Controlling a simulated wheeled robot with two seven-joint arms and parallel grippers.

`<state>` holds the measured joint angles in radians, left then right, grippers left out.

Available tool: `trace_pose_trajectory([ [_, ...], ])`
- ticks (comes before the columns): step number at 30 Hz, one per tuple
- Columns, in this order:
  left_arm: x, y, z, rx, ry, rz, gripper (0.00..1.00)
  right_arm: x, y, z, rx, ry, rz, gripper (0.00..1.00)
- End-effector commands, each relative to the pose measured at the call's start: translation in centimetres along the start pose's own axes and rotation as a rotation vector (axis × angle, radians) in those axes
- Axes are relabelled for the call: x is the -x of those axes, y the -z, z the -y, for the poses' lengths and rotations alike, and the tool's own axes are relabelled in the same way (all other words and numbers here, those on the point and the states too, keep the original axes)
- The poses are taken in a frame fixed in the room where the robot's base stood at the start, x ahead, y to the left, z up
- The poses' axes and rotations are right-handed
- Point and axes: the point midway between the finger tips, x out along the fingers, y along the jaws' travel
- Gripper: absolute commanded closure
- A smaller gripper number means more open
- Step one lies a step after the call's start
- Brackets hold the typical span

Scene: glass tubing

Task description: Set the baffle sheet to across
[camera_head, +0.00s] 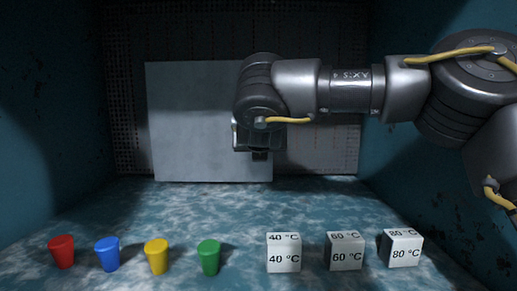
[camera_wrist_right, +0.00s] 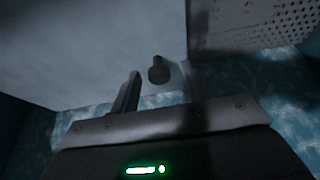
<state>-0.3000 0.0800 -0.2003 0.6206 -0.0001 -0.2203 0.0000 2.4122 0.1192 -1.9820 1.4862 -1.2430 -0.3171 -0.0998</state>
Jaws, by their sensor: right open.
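The baffle sheet (camera_head: 190,125) is a flat pale grey panel standing upright at the back, in front of a perforated wall. It covers the left and middle of that wall. In the right wrist view the sheet (camera_wrist_right: 100,45) fills the upper left, and a dark round knob (camera_wrist_right: 158,70) stands out near its right edge. My right gripper (camera_head: 259,154) is in front of the sheet's right part. In the wrist view its open fingers (camera_wrist_right: 160,84) lie either side of the knob's line, the right one dim in shadow. I cannot tell whether they touch the knob. My left gripper is out of view.
Along the front of the blue mottled floor stand red (camera_head: 62,251), blue (camera_head: 107,254), yellow (camera_head: 156,256) and green (camera_head: 209,256) cups. Right of them are blocks marked 40 °C (camera_head: 284,254), 60 °C (camera_head: 345,252) and 80 °C (camera_head: 401,248). Perforated wall (camera_head: 330,150) shows right of the sheet.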

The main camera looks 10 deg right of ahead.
Motion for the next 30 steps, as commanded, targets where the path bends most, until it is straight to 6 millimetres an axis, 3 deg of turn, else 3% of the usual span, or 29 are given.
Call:
trace_pose_trajectory([
  [6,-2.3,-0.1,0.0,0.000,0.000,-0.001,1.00,3.7,0.4,0.0,0.001,-0.002,0.003,0.54],
  [15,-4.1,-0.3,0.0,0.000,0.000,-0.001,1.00,8.9,0.2,0.0,0.001,0.000,0.003,0.54],
  [21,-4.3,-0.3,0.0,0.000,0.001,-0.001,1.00,10.1,0.1,0.0,0.001,0.000,0.000,0.54],
  [30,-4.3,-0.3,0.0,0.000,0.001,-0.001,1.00,10.1,0.1,0.0,0.001,0.000,-0.001,0.54],
])
